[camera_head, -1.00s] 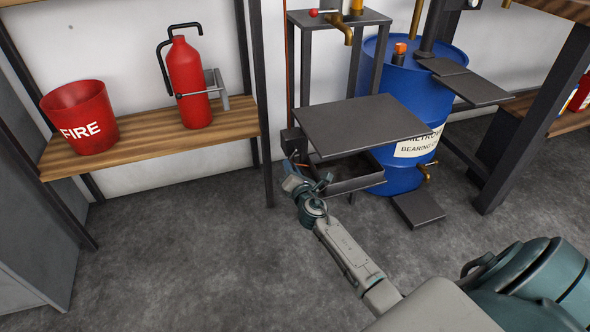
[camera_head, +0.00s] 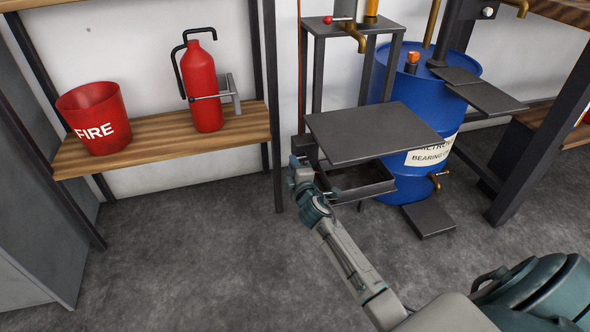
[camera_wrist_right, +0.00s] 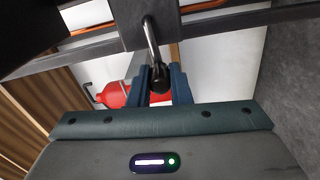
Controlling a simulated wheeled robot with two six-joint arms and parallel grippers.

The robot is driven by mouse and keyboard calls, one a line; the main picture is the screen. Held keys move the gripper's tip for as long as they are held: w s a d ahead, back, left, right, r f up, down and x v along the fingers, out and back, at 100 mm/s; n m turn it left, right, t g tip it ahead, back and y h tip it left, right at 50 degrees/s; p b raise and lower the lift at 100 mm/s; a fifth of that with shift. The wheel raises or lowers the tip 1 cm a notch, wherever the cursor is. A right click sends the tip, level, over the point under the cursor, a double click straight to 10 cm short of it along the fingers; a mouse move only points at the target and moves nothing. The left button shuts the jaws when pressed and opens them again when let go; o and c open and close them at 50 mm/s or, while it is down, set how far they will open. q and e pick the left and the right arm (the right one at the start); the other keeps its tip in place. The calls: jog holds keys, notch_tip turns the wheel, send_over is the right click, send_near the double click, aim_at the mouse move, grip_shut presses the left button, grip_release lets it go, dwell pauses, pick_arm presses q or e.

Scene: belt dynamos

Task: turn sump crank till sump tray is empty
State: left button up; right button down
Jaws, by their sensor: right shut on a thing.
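The sump tray (camera_head: 378,189) is a dark, shallow open tray below a flat grey plate, beside the blue drum. The plate hides part of its inside, and I cannot tell how much liquid is in it. In the right wrist view the sump crank (camera_wrist_right: 152,42) is a bent metal rod with a black knob, coming from a dark block. My right gripper (camera_head: 297,170) is at the tray's left end. Its blue fingers (camera_wrist_right: 160,84) are shut on the crank's knob in the wrist view. The crank is hardly visible in the head view. My left gripper is not in view.
A blue drum (camera_head: 408,185) with a brass tap stands right of the tray. The grey plate (camera_head: 372,132) overhangs the tray. A wooden shelf (camera_head: 165,139) with a fire bucket (camera_head: 96,118) and a red extinguisher (camera_head: 206,88) is at left. The floor in front is clear.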

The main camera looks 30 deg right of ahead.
jog(key=m, duration=0.1)
jog(key=r+m, duration=0.1)
jog(key=m, duration=0.1)
jog(key=shift+d+r+m, duration=0.1)
jog(key=shift+r+m, duration=0.2)
jog(key=shift+d+r+m, duration=0.15)
jog(key=shift+r+m, duration=0.15)
jog(key=shift+m, duration=0.4)
jog(key=shift+d+r+m, duration=0.1)
jog(key=shift+r+m, duration=0.2)
jog(key=shift+m, duration=0.4)
jog(key=c, duration=1.3)
grip_release()
jog(key=shift+s+d, duration=0.1)
jog(key=p+v, duration=0.1)
jog(key=v, duration=0.9)
jog(key=shift+s, duration=0.4)
